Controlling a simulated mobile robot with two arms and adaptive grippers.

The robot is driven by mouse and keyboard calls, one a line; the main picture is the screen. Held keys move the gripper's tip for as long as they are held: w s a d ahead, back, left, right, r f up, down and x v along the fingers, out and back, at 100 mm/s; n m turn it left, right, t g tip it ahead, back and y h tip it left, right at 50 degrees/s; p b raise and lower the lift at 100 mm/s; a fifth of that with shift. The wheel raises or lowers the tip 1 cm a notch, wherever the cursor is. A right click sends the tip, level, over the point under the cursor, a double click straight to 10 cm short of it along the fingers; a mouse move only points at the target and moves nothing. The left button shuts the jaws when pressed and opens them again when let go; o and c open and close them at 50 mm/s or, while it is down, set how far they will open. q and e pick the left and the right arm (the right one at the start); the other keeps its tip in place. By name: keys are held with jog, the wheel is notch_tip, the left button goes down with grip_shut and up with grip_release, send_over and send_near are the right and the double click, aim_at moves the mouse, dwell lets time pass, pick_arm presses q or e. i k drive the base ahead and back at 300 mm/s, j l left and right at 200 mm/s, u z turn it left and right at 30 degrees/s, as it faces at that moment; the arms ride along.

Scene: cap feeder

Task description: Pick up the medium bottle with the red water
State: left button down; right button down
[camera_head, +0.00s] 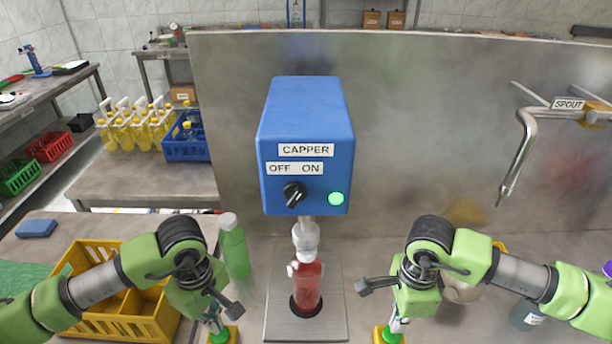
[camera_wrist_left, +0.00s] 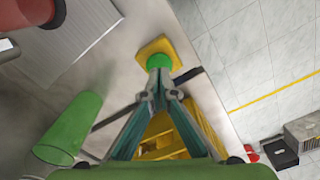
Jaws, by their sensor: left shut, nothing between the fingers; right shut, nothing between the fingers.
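The bottle with red water (camera_head: 307,288) stands upright on a metal plate under the blue capper (camera_head: 305,140). Its top is at or just below the capper's pale head (camera_head: 306,238). Red surfaces, likely this bottle, show at the top left corner of the left wrist view (camera_wrist_left: 28,12). My left gripper (camera_head: 217,326) is to the left of the bottle, apart from it. Its fingers (camera_wrist_left: 158,78) are shut and empty, close to a green knob (camera_wrist_left: 158,62) on a yellow base. My right gripper (camera_head: 396,326) is shut and empty, to the right of the bottle by another green and yellow piece (camera_head: 388,335).
A green bottle (camera_head: 235,248) stands behind my left gripper. A yellow crate (camera_head: 92,250) is at the left. A metal spout (camera_head: 525,150) sticks out at the right. The capper's light (camera_head: 336,198) is green. A steel panel (camera_head: 430,120) stands behind.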

aim_at(307, 277)
jog(key=k, duration=1.5)
